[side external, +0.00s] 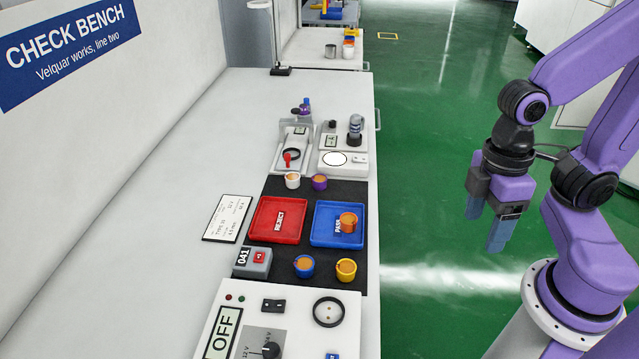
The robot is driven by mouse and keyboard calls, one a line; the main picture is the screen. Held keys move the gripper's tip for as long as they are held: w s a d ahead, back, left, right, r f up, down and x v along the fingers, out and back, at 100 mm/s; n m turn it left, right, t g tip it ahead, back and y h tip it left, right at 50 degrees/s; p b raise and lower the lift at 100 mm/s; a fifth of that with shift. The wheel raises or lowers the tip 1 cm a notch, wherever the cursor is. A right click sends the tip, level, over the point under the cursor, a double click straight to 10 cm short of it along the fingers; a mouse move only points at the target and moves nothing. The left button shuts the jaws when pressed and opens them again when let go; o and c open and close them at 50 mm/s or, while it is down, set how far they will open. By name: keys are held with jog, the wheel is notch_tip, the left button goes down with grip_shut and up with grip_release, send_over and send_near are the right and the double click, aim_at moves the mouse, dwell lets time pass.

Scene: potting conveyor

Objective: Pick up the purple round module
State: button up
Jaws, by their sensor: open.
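The purple round module (319,182) is a small cup with an orange-tan top. It stands upright at the back of the dark mat, just right of a white round module (292,181) and behind the blue tray. My gripper (486,234) hangs to the right of the bench, over the green floor, with its blue-grey fingers pointing down. It is open, empty and well apart from the purple module.
On the mat are a red REJECT tray (255,229), a blue PASS tray (320,237) holding an orange module (347,222), a blue module (304,266) and a yellow module (346,269). Test devices (340,162) stand behind; an OFF panel (290,292) lies in front. The bench's left side is mostly clear.

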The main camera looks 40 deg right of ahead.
aim_at(319, 180)
jog(key=w+a+f+m+y, duration=0.2)
jog(key=w+a+m+y, duration=0.35)
jog(key=w+m, duration=0.55)
jog(key=w+a+f+m+y, duration=0.2)
jog(key=w+a+m+y, duration=0.35)
jog(key=m, duration=0.85)
jog(key=w+d+f+m+t, duration=0.3)
jog(key=w+d+m+t, duration=0.5)
jog(key=w+m+t, duration=0.15)
jog(key=d+f+m+t+h, duration=0.4)
jog(key=d+f+m+h, duration=0.15)
jog(key=d+m, duration=0.4)
jog(key=shift+n+h, duration=0.4)
jog(key=shift+h, duration=0.05)
jog(key=x, duration=1.6)
jog(key=shift+w+r, duration=0.25)
jog(key=shift+w, duration=0.25)
jog(key=c, duration=1.1)
